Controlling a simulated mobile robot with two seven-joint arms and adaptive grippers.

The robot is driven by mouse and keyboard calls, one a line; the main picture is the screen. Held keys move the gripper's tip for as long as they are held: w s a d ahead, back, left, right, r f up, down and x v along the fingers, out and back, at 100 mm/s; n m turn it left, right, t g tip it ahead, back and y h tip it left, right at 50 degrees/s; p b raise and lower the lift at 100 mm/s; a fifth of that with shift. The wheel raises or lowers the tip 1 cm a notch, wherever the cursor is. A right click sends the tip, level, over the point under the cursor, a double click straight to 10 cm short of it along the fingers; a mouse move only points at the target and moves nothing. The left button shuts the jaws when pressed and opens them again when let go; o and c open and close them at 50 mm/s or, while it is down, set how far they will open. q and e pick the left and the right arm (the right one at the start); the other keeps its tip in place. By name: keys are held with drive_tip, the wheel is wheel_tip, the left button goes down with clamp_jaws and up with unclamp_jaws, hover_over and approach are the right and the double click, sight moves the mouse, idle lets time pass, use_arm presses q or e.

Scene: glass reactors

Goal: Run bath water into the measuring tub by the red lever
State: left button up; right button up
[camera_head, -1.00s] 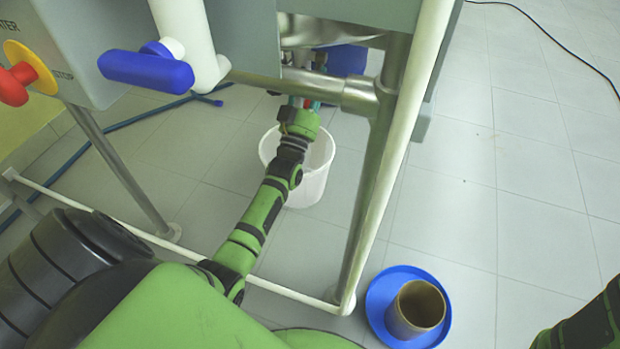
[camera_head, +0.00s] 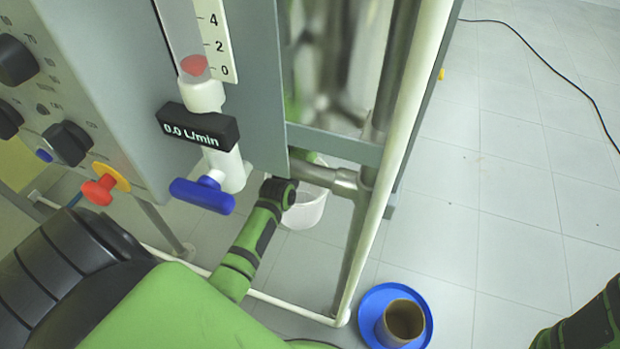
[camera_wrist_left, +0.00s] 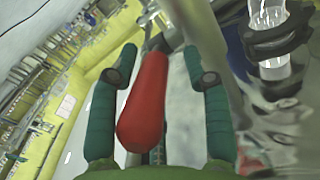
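The red lever (camera_wrist_left: 145,105) shows in the left wrist view, its rounded end toward the camera. My left gripper (camera_wrist_left: 162,65) is open, with one green finger on each side of the lever. Gaps show between the lever and both fingers. In the head view my left arm reaches past the frame's lower bar, and its gripper is hidden behind the grey panel. A white tub (camera_head: 305,208) stands on the floor below, partly hidden by my arm and the frame; its inside is mostly hidden. My right gripper is outside both views.
A flow meter display (camera_head: 198,127) reads 0.0 L/min above a blue valve handle (camera_head: 203,196). A red stop knob (camera_head: 98,190) is at left. A brown pot (camera_head: 403,322) stands on a blue dish (camera_head: 372,300).

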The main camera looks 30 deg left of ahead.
use_arm(q)
drive_tip(key=v, duration=0.7)
drive_tip(key=s+d+f+g+h, duration=0.1)
drive_tip(key=s+d+f+g, duration=0.2)
drive_tip(key=f, duration=0.4)
drive_tip(key=s+d+f+m+g+h, duration=0.1)
drive_tip(key=s+d+f+g+h, duration=0.1)
drive_tip(key=s+f, duration=0.4)
drive_tip(key=s+d+f+m+g+h, duration=0.1)
drive_tip(key=s+d+f+g, duration=0.3)
drive_tip(key=f, duration=0.5)
drive_tip(key=shift+s+d+f+g+h, duration=0.2)
drive_tip(key=shift+s+d+g+h, duration=0.15)
drive_tip(key=shift+d, duration=0.9)
